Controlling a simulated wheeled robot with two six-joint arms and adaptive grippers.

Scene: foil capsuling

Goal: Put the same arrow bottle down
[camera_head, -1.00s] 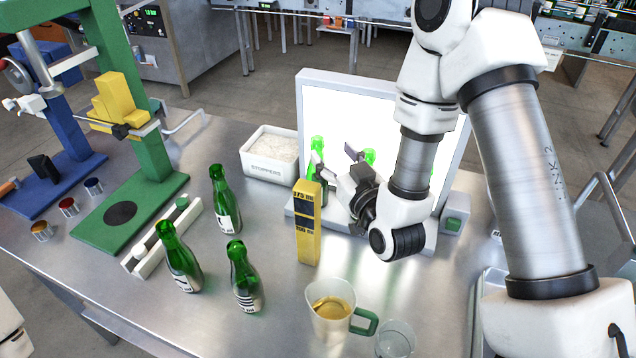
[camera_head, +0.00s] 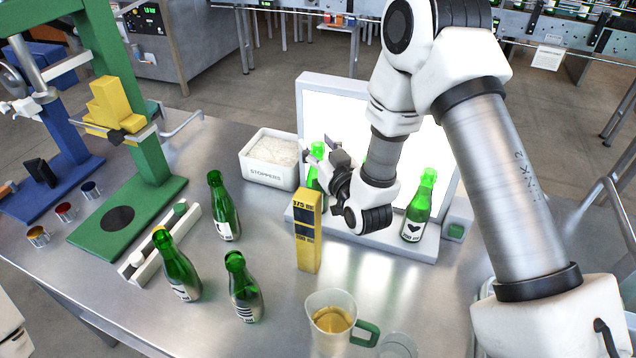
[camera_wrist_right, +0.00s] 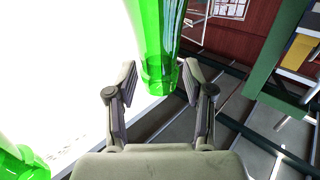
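My right gripper (camera_head: 322,154) is at the left part of the lit panel, beside a green bottle (camera_head: 317,178) that it partly hides. In the right wrist view the two fingers (camera_wrist_right: 160,72) stand apart, with a green bottle (camera_wrist_right: 158,40) beyond and between their tips; a gap shows on each side. No arrow can be made out on this bottle; its label is hidden. A green bottle with a heart label (camera_head: 418,208) stands upright at the panel's right end. My left gripper is not in view.
Green bottles stand on the table at left (camera_head: 223,210), (camera_head: 178,268) and (camera_head: 242,288). A yellow gauge block (camera_head: 308,240) stands just in front of the gripper. A jug (camera_head: 332,322) is at the front, a stopper bin (camera_head: 268,172) behind left.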

